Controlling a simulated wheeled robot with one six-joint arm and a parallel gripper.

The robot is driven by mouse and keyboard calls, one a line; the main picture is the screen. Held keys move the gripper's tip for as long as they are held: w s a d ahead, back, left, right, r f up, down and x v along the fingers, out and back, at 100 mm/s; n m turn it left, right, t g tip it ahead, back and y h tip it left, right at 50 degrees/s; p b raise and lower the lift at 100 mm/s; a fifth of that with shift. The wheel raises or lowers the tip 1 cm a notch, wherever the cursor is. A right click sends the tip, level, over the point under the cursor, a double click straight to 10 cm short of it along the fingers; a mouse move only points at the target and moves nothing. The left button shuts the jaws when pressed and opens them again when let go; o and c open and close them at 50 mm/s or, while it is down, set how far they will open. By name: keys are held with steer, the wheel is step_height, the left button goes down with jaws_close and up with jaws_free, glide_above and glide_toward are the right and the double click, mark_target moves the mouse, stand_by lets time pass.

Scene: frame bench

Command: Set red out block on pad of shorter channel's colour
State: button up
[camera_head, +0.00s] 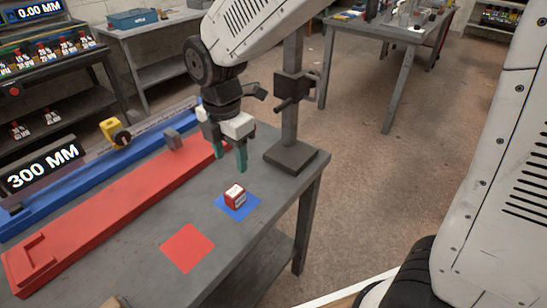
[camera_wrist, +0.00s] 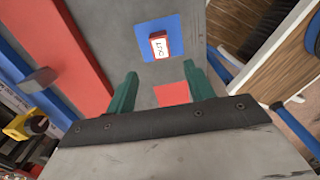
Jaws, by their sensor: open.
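The red block (camera_head: 235,196) with a white label rests on the blue pad (camera_head: 250,210) on the bench; its label, which seems to read OUT, faces the wrist camera (camera_wrist: 159,46). The red pad (camera_head: 187,248) lies bare, nearer the front; part of it shows in the wrist view (camera_wrist: 172,94). My gripper (camera_head: 230,165) is open and empty, above the bench and apart from the block. The red channel (camera_head: 110,218) and the blue channel (camera_head: 75,188) lie side by side along the bench. The red one's ends both show; the blue one runs out of view at left.
A display reading 300 MM (camera_head: 43,168) and a yellow piece (camera_head: 114,131) sit by the blue channel. A dark post on a square base (camera_head: 291,156) stands at the bench's far right corner. Bare bench surrounds the pads.

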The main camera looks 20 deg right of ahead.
steer(key=s+d+r+m, duration=0.3)
steer(key=d+r+m, duration=0.1)
steer(key=d+m, duration=0.15)
steer(key=s+d+r+m, duration=0.3)
steer(key=s+d+m, duration=0.1)
steer(key=d+m, duration=0.15)
steer(key=s+d+r+m+t, duration=0.1)
steer(key=s+d+m, duration=0.8)
steer(key=s+m, duration=0.3)
steer(key=shift+s+d+r+m, duration=0.3)
steer(key=shift+d+r+m, duration=0.05)
steer(key=shift+m, duration=0.55)
